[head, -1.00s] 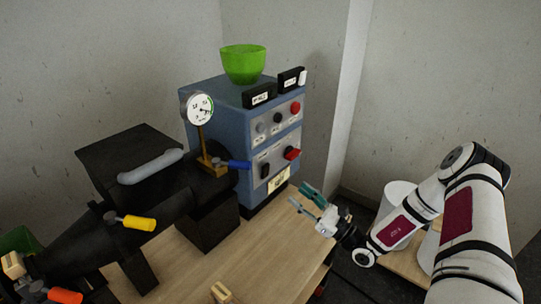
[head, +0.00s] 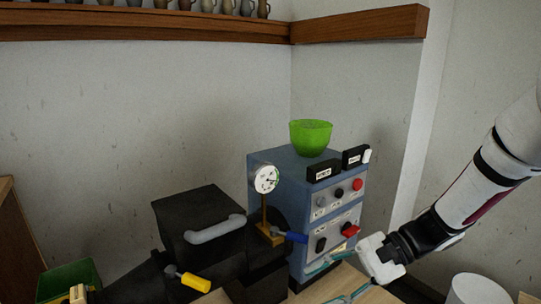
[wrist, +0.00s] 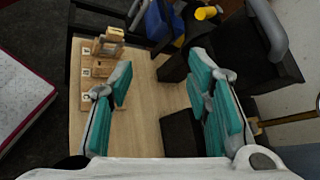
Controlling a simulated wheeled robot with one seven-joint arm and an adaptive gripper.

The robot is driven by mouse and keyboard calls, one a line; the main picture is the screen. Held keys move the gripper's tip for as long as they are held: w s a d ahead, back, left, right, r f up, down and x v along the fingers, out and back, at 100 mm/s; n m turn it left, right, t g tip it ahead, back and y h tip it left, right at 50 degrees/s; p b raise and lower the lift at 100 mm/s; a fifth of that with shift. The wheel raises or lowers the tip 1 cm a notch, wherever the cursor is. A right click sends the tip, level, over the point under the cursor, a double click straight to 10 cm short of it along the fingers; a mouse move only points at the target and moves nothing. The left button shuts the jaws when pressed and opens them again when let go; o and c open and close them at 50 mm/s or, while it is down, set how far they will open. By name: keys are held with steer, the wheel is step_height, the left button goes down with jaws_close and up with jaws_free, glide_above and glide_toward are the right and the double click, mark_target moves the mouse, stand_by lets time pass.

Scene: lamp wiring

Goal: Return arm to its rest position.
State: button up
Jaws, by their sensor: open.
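My gripper (head: 338,280) is at the lower right of the head view, in front of the blue control box (head: 270,180). Its teal fingers are spread and nothing is between them. In the wrist view my gripper (wrist: 163,95) also shows open and empty, above the wooden table (wrist: 146,120). My white and black arm reaches down to it from the right edge of the head view.
A black machine (head: 200,220) with a grey handle, yellow lever and gauge (head: 266,178) stands left of the box. A green bowl (head: 311,138) sits on the box. A wooden fixture (wrist: 100,55) is on the table. A shelf (head: 150,25) with vases runs above.

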steer(key=s+d+r+n+t+h+p, duration=0.1)
steer(key=s+d+r+n+t+h, duration=0.2)
steer(key=s+r+h, duration=0.3)
steer(key=s+d+r+n+t+h+p, duration=0.1)
steer(key=s+d+r+n+h, duration=0.4)
steer(key=s, duration=0.7)
steer(key=shift+d+r+n+t+h, duration=0.4)
steer(key=shift+r+n+t+h, duration=0.3)
steer(key=shift+r+t+h, duration=0.3)
steer(key=shift+r, duration=0.1)
